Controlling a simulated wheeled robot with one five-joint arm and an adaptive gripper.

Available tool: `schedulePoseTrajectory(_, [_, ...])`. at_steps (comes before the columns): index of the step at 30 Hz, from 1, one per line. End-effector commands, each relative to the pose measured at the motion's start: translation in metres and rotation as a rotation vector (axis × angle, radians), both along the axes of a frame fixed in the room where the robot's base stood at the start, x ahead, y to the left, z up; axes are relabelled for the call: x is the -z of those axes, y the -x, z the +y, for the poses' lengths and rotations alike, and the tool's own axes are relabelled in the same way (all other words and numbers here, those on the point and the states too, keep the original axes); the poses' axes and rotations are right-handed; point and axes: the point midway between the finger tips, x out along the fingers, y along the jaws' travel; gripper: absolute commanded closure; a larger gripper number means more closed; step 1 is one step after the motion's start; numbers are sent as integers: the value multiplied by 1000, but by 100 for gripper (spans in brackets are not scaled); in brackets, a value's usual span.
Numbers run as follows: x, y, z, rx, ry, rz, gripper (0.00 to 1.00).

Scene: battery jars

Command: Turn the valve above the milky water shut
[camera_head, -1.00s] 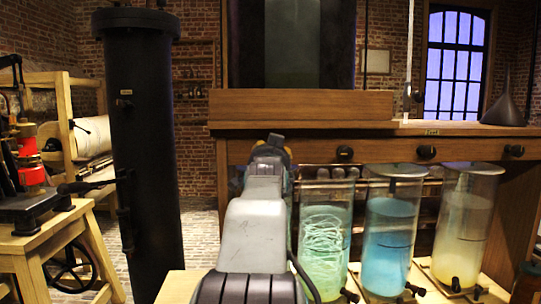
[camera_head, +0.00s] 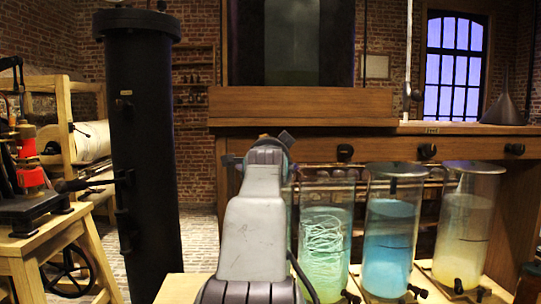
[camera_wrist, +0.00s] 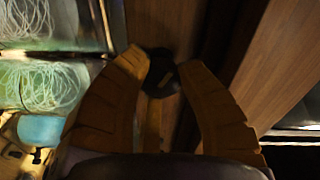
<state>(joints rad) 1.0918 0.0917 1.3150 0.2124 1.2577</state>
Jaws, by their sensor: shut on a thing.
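In the wrist view the two yellow-brown fingers of my gripper (camera_wrist: 163,66) are closed on a black valve knob (camera_wrist: 160,75) on the wooden beam. In the head view my arm hides this knob and most of the gripper. Black knobs (camera_head: 345,153), (camera_head: 427,151) and (camera_head: 514,149) show to the right. Below them stand a jar of green water with pale strands (camera_head: 322,240), a jar of blue water (camera_head: 390,245) and a jar of cloudy, pale yellowish water (camera_head: 464,230). The wrist view shows another strand-filled jar (camera_wrist: 60,20) near the held knob; its water is unclear.
A wooden bench (camera_head: 300,105) runs above the jars. A tall black cylinder (camera_head: 140,170) stands left of my arm, with a wooden stand (camera_head: 45,240) farther left. Small black taps (camera_head: 414,290) stick out at the jar bases. Brick floor shows between cylinder and arm.

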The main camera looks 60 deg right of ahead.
Motion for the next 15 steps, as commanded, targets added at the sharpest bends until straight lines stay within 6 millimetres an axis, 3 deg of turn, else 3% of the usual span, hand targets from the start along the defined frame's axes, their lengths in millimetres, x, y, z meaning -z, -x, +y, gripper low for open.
schedulePoseTrajectory(15, [-3,-1,1,7,-89,-154,98])
